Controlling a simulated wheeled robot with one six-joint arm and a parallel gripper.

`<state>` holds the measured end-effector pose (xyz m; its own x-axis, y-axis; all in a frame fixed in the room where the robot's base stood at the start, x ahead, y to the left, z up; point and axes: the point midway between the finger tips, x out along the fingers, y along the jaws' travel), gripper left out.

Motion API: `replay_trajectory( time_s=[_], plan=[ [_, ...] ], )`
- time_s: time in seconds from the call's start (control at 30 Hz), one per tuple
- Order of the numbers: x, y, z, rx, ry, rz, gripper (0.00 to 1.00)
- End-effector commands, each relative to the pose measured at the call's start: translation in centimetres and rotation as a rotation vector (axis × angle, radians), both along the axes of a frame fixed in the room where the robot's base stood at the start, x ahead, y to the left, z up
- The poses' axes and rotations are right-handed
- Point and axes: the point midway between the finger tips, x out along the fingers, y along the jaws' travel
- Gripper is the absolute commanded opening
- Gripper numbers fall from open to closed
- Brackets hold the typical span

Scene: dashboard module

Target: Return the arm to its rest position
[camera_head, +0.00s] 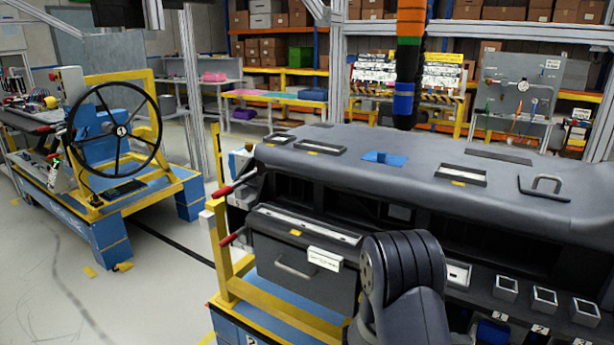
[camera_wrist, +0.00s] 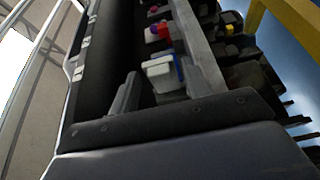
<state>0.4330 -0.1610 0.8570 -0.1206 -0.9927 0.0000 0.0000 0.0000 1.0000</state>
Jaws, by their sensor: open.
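My arm (camera_head: 402,285) shows in the head view as a dark, rounded link in front of the dashboard module (camera_head: 400,165). My gripper is out of the head view. In the wrist view my gripper (camera_wrist: 165,88) shows at the lower middle, with its dark bolted body across the bottom and its fingers apart. A white block with a blue edge (camera_wrist: 162,72) shows beyond the gap between the fingers. I see no contact with it, and nothing is clearly held.
The dashboard stands on a yellow and blue frame (camera_head: 270,312). A steering wheel (camera_head: 115,127) on a blue cart stands at the left. A dark cable column with coloured bands (camera_head: 405,75) hangs above the dashboard. Open floor (camera_head: 150,290) lies at the lower left.

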Motion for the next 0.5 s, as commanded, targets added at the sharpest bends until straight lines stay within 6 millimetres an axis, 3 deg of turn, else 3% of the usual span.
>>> replay_trajectory(
  time_s=[0.43,0.5],
  plan=[
    [0.3,0.2,0.2,0.001,-0.001,-0.038,0.45],
    [0.6,1.2,0.1,0.000,-0.002,-0.047,0.45]
  ],
)
